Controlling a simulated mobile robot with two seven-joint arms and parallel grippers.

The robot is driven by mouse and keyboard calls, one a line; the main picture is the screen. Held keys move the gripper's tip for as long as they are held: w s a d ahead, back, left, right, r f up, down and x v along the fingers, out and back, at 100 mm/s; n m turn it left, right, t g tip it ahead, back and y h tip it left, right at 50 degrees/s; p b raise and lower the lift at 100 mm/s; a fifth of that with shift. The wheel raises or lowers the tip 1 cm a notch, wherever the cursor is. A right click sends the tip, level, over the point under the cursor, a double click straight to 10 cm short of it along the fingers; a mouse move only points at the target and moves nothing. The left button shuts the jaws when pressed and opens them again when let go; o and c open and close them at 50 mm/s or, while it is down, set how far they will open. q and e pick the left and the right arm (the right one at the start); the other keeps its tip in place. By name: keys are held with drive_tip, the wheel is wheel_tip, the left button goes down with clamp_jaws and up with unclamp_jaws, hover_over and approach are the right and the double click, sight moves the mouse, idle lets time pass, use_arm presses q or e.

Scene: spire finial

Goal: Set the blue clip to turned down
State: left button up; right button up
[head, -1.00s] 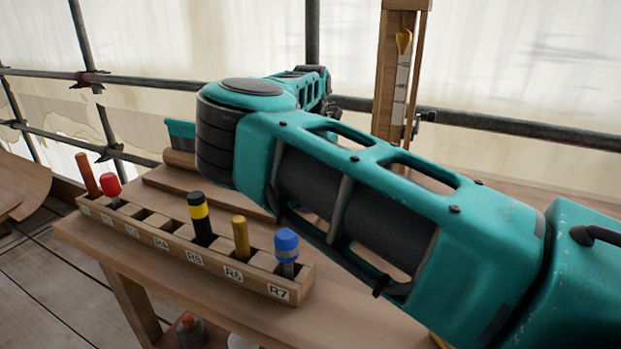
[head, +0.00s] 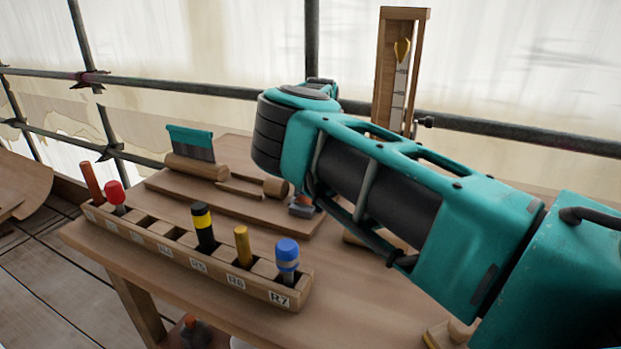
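I cannot make out a blue clip for certain in the head view. A blue-capped tool (head: 287,258) stands upright in the slot marked R7 of the wooden rack (head: 180,268). A small grey-blue piece (head: 302,207) lies at the right end of a wooden board, partly beside my arm; I cannot tell what it is. My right arm reaches in from the right across the bench, and its gripper is hidden behind its own links. My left gripper is not in view.
The rack also holds red, orange, black-yellow and ochre tools. A wooden plumb frame (head: 383,70) stands at the back by the scaffold rail (head: 520,133).

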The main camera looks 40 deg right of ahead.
idle(0.3)
drive_tip(key=o, duration=1.1)
drive_tip(key=shift+c, duration=0.2)
drive_tip(key=p+v, duration=0.2)
drive_tip(key=v, duration=1)
drive_tip(key=shift+d+r, duration=0.25)
drive_tip(key=shift+r, duration=0.1)
drive_tip(key=shift+w, duration=0.1)
